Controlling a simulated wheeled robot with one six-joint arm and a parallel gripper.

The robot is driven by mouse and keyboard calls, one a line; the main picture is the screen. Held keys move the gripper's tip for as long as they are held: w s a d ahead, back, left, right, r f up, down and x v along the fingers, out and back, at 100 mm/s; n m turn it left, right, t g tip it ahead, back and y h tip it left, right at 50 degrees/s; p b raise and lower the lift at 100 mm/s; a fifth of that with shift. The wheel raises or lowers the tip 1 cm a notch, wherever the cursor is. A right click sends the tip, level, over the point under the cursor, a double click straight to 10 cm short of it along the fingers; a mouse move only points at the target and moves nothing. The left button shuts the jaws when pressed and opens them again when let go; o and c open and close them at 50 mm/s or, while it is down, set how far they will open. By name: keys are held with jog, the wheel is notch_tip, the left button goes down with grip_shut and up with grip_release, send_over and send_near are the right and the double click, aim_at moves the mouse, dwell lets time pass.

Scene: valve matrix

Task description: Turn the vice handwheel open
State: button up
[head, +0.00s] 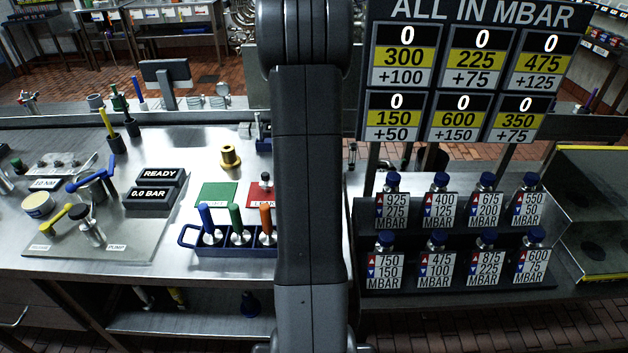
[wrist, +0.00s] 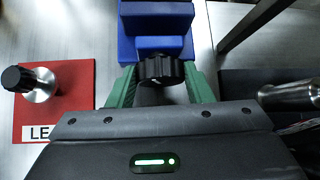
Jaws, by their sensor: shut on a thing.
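The blue vice (wrist: 157,45) stands at the top middle of the wrist view. Its black knobbed handwheel (wrist: 162,68) faces my gripper. My gripper (wrist: 162,80) has one green finger on each side of the handwheel and is shut on it. The far side of the handwheel is hidden. In the head view my arm covers the gripper and the handwheel. A small blue part (head: 264,145) beside the arm may be the vice, but I cannot tell for sure.
A red pad (wrist: 60,80) with a black-knobbed metal piece (wrist: 30,82) lies left of the gripper. A metal cylinder (wrist: 290,97) is close on the right. In the head view, a blue rack (head: 205,245) of colored handles stands left of my arm, and black-stand valves (head: 455,270) stand right.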

jog(key=h+b, duration=0.1)
jog(key=n+h, duration=0.1)
jog(key=shift+a+f+h+b, duration=0.2)
jog(key=shift+a+h+b, duration=0.15)
jog(key=shift+h, duration=0.05)
jog(key=shift+a+n+h+b, duration=0.1)
jog(key=shift+n+h+b, duration=0.7)
jog(key=shift+h+b, duration=0.15)
jog(key=shift+t+h, duration=0.25)
jog(key=shift+t, duration=0.05)
jog(key=o, duration=1)
jog(key=shift+r, duration=0.1)
jog(key=v, duration=0.7)
jog(key=shift+s+a, duration=0.1)
jog(key=shift+s, duration=0.1)
